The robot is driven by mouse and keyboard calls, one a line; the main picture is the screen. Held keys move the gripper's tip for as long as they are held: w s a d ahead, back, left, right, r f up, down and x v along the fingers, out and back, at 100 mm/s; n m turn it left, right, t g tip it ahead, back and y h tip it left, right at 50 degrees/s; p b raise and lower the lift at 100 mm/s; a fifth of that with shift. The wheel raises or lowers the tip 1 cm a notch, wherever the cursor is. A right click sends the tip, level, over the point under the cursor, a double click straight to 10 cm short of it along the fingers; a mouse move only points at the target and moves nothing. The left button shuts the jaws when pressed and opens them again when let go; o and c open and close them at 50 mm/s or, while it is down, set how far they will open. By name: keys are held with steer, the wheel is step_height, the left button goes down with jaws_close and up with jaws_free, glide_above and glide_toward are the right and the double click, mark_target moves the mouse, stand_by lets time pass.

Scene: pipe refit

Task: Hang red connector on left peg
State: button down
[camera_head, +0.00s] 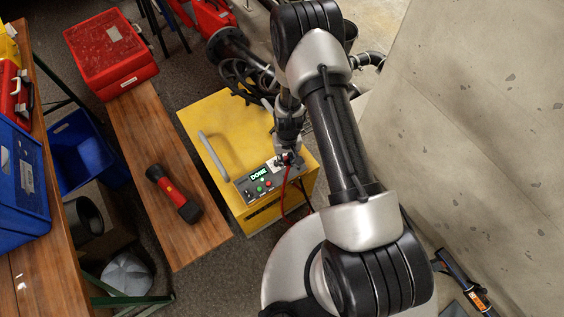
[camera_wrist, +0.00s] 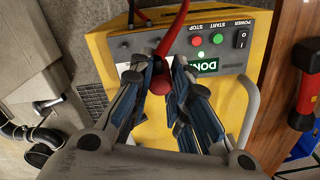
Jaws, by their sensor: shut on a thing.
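My gripper (camera_head: 287,157) is over the right end of the yellow machine's control panel (camera_head: 246,190). In the wrist view, my gripper's fingers (camera_wrist: 164,68) are shut on the red connector (camera_wrist: 160,83), which sits between the blue-padded fingertips. A red cable (camera_wrist: 174,35) runs from the connector up past the panel edge. In the head view the cable (camera_head: 283,190) hangs down the machine's side. I cannot make out the left peg clearly in either view. The connector is mostly hidden by the fingers.
The yellow machine (camera_head: 221,121) has a grey handle (camera_head: 213,156) and a lit DONE display (camera_head: 258,174). A wooden bench (camera_head: 150,140) on the left bears a red case (camera_head: 108,45) and a flashlight (camera_head: 173,193). A concrete wall (camera_head: 480,130) stands at right.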

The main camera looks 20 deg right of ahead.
glide_above(285, 175)
step_height(285, 175, down, 7)
steer(key=shift+s+r, duration=0.1)
steer(key=shift+f+b, duration=1.35)
steer(key=shift+f, duration=0.45)
steer(key=shift+r, duration=0.15)
steer(key=shift+f+b, duration=0.4)
steer(key=shift+b, duration=0.15)
steer(key=shift+f+b, duration=0.45)
steer(key=shift+f+b, duration=0.4)
steer(key=shift+b, duration=0.1)
steer(key=shift+f+b, duration=0.25)
steer(key=shift+b, duration=0.05)
